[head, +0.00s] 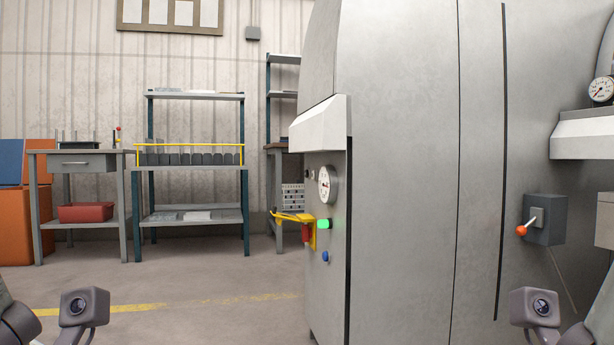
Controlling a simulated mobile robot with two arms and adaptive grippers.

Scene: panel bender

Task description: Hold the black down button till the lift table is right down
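I cannot make out a black down button or a lift table in the head view. My two arms come in at the bottom left and bottom right corners, each with a small camera box on it. The gripper fingers of both arms are below the picture and out of view. The large grey machine (415,150) fills the middle and right.
A grey switch box (546,218) with a red-knobbed lever is on the machine at right, below a pressure gauge (601,89). A shelf rack (190,168) and a workbench (84,153) with a red bin (86,212) stand at left. The floor (190,285) in front is clear.

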